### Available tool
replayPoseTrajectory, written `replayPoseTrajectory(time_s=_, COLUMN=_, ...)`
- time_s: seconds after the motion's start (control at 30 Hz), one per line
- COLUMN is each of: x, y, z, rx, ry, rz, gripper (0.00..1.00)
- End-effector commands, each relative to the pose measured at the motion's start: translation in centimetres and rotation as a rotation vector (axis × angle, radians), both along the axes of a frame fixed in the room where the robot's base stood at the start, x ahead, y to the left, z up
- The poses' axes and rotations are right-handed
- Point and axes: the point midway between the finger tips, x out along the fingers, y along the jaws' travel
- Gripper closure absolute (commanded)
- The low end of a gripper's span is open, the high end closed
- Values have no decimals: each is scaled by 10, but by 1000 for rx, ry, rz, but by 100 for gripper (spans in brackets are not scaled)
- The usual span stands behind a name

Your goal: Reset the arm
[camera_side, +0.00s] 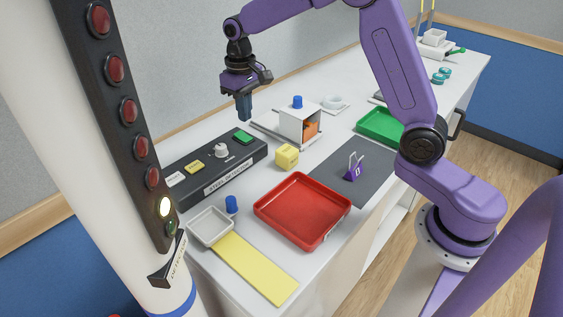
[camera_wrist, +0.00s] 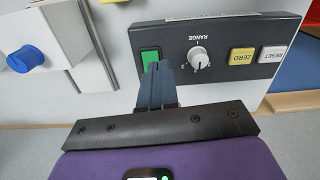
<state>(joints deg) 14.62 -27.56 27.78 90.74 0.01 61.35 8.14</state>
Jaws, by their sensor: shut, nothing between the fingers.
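My gripper (camera_side: 244,108) hangs in the air with its fingers pointing down, above the back of the table near the green-button end of a dark control box (camera_side: 220,172). It is shut and holds nothing. In the wrist view the closed fingers (camera_wrist: 157,75) show in front of the box's green button (camera_wrist: 150,57), hiding part of that area. In that view I cannot tell the gap between fingertips and box. My purple arm bends up and over the table from its base at the right.
A white box with a blue knob (camera_side: 297,103), a yellow cube (camera_side: 287,156), a red tray (camera_side: 302,210), a green tray (camera_side: 381,127), a purple stand (camera_side: 354,167) and a grey tray (camera_side: 211,227) occupy the table. A white column with lights (camera_side: 128,110) stands at front left.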

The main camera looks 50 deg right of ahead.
Motion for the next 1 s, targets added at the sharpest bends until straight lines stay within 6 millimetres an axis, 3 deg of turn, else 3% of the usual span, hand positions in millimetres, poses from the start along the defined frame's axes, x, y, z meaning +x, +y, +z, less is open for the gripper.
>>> replayPoseTrajectory(time_s=0.2, x=-63, y=33, z=16, rx=2, ry=-7, rz=193, gripper=100)
replayPoseTrajectory(time_s=0.5, x=-162, y=51, z=27, rx=6, ry=-14, rz=456, gripper=100)
replayPoseTrajectory(time_s=0.77, x=-251, y=42, z=26, rx=10, ry=-18, rz=686, gripper=100)
replayPoseTrajectory(time_s=1.0, x=-323, y=17, z=18, rx=15, ry=-22, rz=887, gripper=100)
